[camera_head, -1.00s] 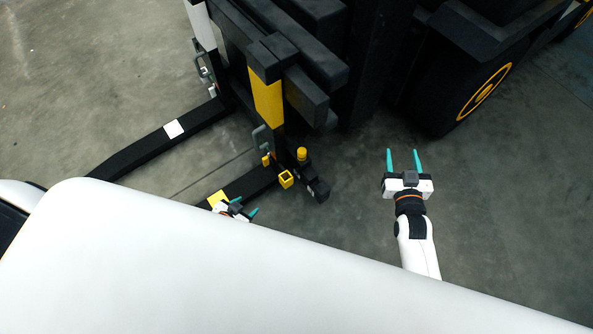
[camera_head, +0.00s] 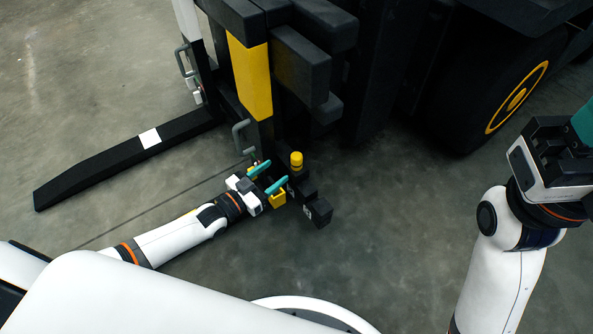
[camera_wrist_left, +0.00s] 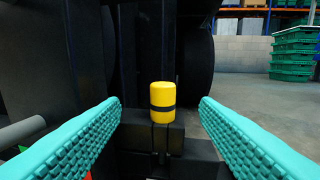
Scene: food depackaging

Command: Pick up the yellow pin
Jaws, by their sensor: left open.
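The yellow pin (camera_head: 296,160) stands upright on a black block at the foot of the forklift. In the left wrist view, the pin (camera_wrist_left: 163,95) is a short yellow cylinder with a dark band, sitting in a black block. My left gripper (camera_head: 268,176) is open, with its teal fingers pointing toward the pin. In the left wrist view, the pin appears centred between the fingertips, beyond them and not held. My right gripper (camera_head: 583,122) is at the right edge, partly cut off, far from the pin; its finger opening does not show.
A black fork (camera_head: 110,165) lies at left. A large wheel (camera_head: 500,105) stands at right. Floor between is clear.

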